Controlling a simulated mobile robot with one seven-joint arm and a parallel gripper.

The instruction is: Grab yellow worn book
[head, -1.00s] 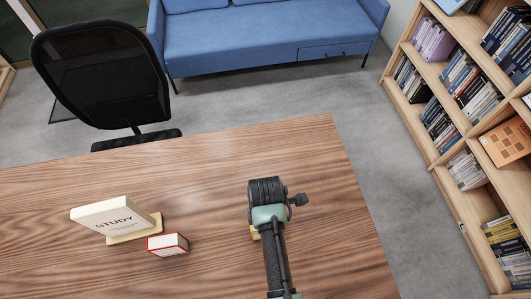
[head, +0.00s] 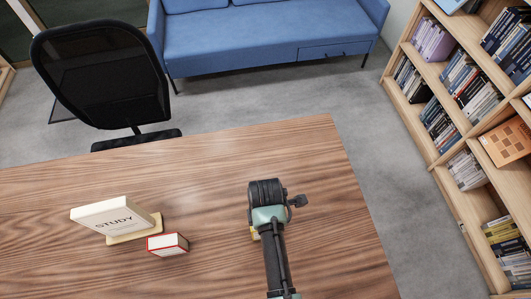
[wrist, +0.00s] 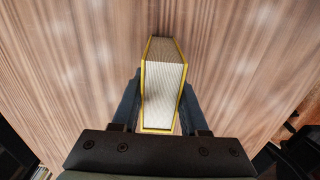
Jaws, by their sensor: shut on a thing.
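The yellow book (wrist: 163,84) stands upright in the wrist view, its pale page edges facing the camera and its yellow covers at the sides. My gripper (wrist: 160,104) is shut on it, with one dark finger against each cover. In the head view only a small yellow piece of the book (head: 255,234) shows beside my arm; the rest is hidden beneath my wrist. The wear on its cover cannot be made out. Whether its lower edge touches the wooden table (head: 330,170) cannot be told.
A cream book marked STUDY (head: 112,216) and a smaller red-edged book (head: 168,244) are on the table to the left. A black chair (head: 105,70) and a blue sofa (head: 265,45) stand beyond. A bookshelf (head: 440,150) is at right. The table's middle is clear.

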